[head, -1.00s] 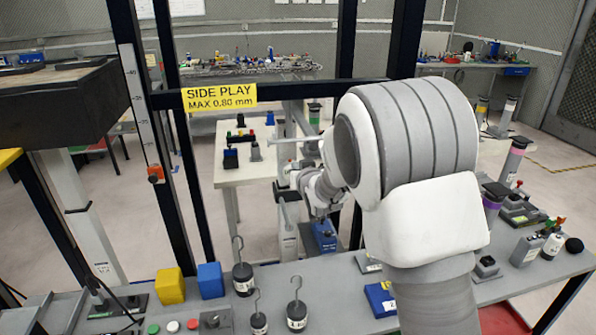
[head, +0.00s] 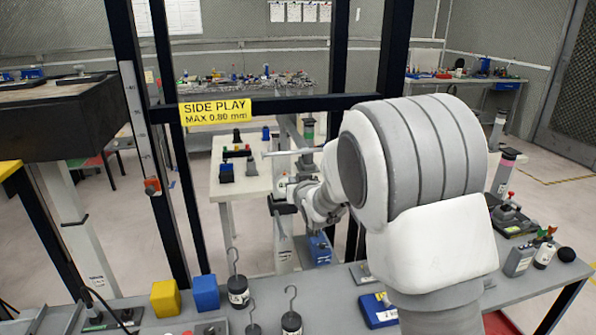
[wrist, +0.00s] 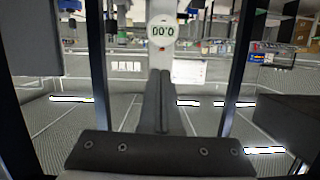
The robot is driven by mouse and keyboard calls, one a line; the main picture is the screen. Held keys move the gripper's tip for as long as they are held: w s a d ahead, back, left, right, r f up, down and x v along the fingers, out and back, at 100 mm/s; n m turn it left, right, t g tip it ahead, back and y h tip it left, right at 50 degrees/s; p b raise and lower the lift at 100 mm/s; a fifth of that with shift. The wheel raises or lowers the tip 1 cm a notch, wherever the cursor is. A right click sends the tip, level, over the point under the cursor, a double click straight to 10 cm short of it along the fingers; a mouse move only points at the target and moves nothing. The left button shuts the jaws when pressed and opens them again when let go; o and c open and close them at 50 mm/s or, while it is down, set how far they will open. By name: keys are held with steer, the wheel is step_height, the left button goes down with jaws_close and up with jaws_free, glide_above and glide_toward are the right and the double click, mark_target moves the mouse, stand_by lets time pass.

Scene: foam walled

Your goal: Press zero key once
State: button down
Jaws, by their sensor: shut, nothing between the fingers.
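In the wrist view, which looks upside down, a round white gauge (wrist: 162,30) has a display that seems to read 0.00, inverted. A small reddish mark shows on it below the display; I cannot tell whether this is the zero key. My gripper (wrist: 160,73) is shut and empty, its dark fingers together. In the picture the tips end just below the gauge; I cannot tell whether they touch it. In the head view my arm reaches away toward the black frame, and its bulky link hides part of the scene. The fingertips are too small to make out there.
Black uprights and a crossbar (head: 290,103) with a yellow SIDE PLAY sign (head: 215,111) stand close to my arm. Hooked weights (head: 238,290), a yellow block (head: 165,298) and a blue block (head: 206,293) sit on the grey bench (head: 330,285) below.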

steer(key=s+d+r+m+g+h, duration=0.1)
steer(key=s+d+r+g, duration=0.1)
steer(key=s+d+r, duration=0.35)
steer(key=s+d+r+m+g+h, duration=0.1)
steer(key=s+d+r+h, duration=0.15)
steer(key=s+d, duration=0.6)
steer(key=s+d+f+g+p, duration=0.1)
steer(key=s+d+g, duration=0.1)
steer(key=s, duration=1.2)
steer(key=s+d+g, duration=0.2)
steer(key=s+g, duration=0.1)
steer(key=s, duration=1.1)
steer(key=shift+d+f+m+g+p, duration=0.2)
steer(key=shift+f+m+g+p, duration=0.1)
steer(key=shift+f+p, duration=0.1)
steer(key=shift+s+h, duration=0.1)
steer(key=shift+h, duration=0.15)
